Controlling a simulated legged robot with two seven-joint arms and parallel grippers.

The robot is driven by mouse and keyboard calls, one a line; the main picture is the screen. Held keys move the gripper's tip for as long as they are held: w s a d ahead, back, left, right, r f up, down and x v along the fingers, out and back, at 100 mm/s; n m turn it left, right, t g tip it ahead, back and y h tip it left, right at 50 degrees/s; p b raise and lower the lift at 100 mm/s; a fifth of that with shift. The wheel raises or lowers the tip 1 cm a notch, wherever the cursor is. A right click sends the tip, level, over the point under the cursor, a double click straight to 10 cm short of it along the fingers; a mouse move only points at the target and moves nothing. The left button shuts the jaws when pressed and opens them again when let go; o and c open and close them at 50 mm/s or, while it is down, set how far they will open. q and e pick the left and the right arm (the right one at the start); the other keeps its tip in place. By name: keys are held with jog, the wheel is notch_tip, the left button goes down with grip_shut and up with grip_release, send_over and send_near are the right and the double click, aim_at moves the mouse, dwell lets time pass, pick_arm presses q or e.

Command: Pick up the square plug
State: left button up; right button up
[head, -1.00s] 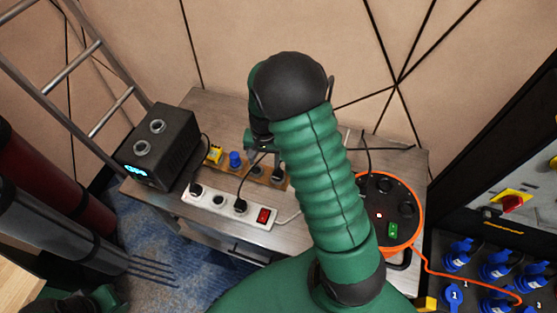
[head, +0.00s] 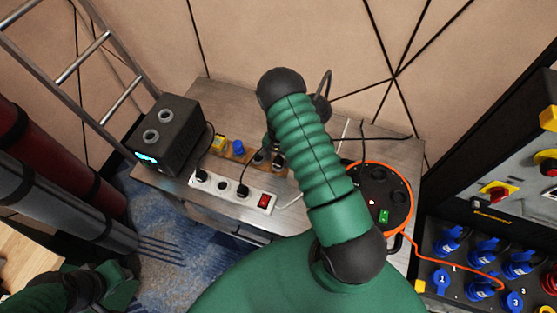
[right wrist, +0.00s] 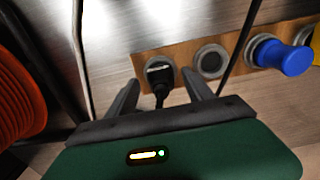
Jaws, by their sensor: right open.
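A black plug (right wrist: 160,74) with a squarish top and a black cable sits in a round socket at one end of the wooden strip (right wrist: 184,58). It is the likely square plug. In the right wrist view my right gripper (right wrist: 161,84) is open, with one finger on each side of this plug and its cable. I cannot tell whether the fingers touch it. In the head view my right arm hides most of this gripper and part of the strip (head: 238,156). Part of my left arm (head: 95,287) shows at the lower left; its jaws are not clear.
Beside the plug are an empty socket (right wrist: 211,62), a blue plug (right wrist: 284,57) and a yellow plug (head: 219,143). A white power strip (head: 232,191) lies in front. A black box (head: 170,135) stands left; an orange-rimmed cable reel (head: 383,198) is on the right.

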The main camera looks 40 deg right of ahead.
jog(key=shift+w+d+f, duration=0.1)
jog(key=shift+d+f, duration=0.05)
jog(key=shift+c, duration=0.6)
jog(key=shift+a, duration=0.25)
jog(key=c, duration=1)
grip_shut()
jog(key=shift+d, duration=0.1)
